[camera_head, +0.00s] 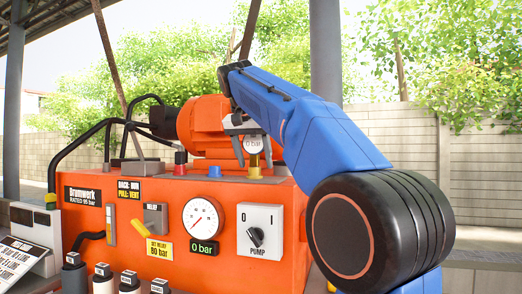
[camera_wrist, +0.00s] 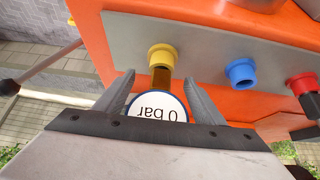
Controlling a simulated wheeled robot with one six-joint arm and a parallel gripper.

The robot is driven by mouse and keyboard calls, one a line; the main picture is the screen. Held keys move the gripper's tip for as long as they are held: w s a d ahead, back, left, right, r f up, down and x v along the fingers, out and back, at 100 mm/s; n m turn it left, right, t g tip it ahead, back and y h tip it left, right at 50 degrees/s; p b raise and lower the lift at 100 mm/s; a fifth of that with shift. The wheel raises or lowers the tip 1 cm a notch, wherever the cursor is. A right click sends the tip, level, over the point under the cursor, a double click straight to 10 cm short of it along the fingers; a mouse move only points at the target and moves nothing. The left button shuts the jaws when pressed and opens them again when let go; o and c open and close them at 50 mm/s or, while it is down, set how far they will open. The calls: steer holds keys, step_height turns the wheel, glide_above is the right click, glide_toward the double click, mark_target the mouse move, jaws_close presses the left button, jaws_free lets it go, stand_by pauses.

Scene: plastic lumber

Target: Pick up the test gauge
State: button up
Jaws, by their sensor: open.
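The test gauge (camera_head: 253,146) is a small round white dial reading "0 bar" with a brass stem. It stands upright at the top of the orange unit (camera_head: 130,200), at a yellow port. In the wrist view, the gauge (camera_wrist: 160,108) lies between the two grey fingers of my gripper (camera_wrist: 159,78), its stem pointing to the yellow port (camera_wrist: 161,55). My gripper is open around it, with a gap visible on both sides. In the head view, my gripper (camera_head: 252,153) reaches it from above and behind.
A blue port (camera_wrist: 241,73) and a red port (camera_wrist: 303,84) sit in a row beside the yellow one. An orange motor (camera_head: 203,122) stands behind. The front panel carries a large dial (camera_head: 203,218) and a pump switch (camera_head: 259,231).

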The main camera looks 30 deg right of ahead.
steer(key=c, duration=0.9)
steer(key=shift+r, duration=0.1)
steer(key=shift+r, duration=4.9)
